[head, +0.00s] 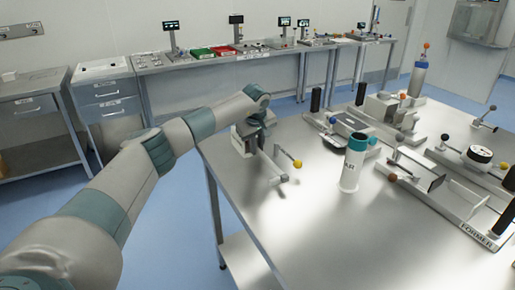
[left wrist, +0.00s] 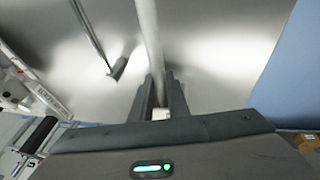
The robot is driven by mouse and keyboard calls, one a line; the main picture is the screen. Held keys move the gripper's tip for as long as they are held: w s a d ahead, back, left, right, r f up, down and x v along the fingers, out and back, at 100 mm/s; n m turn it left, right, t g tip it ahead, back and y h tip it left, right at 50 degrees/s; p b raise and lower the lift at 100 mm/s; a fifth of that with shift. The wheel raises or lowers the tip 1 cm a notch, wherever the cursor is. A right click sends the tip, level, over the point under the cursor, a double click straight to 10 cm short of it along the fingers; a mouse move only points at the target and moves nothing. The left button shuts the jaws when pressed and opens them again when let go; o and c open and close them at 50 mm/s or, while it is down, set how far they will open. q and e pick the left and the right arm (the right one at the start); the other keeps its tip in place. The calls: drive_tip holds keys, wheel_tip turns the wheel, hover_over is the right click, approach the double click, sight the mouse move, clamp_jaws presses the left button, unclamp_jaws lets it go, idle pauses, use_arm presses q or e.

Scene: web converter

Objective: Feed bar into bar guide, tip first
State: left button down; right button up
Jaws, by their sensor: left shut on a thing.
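I cannot single out the bar guide with certainty among the fixtures. My right gripper is not in view.
A white cylinder with a teal top (head: 350,170) stands upright right of the gripper. Fixtures with ball-ended levers, including one labelled FORMER (head: 470,225), fill the table's right side. The table front (head: 310,235) is clear. A bench with trays (head: 225,62) stands behind.

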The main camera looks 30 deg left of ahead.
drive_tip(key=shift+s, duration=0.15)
use_arm(q)
drive_tip(key=shift+f, duration=0.5)
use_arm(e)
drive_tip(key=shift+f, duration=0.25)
use_arm(q)
drive_tip(key=c, duration=1.6)
unclamp_jaws()
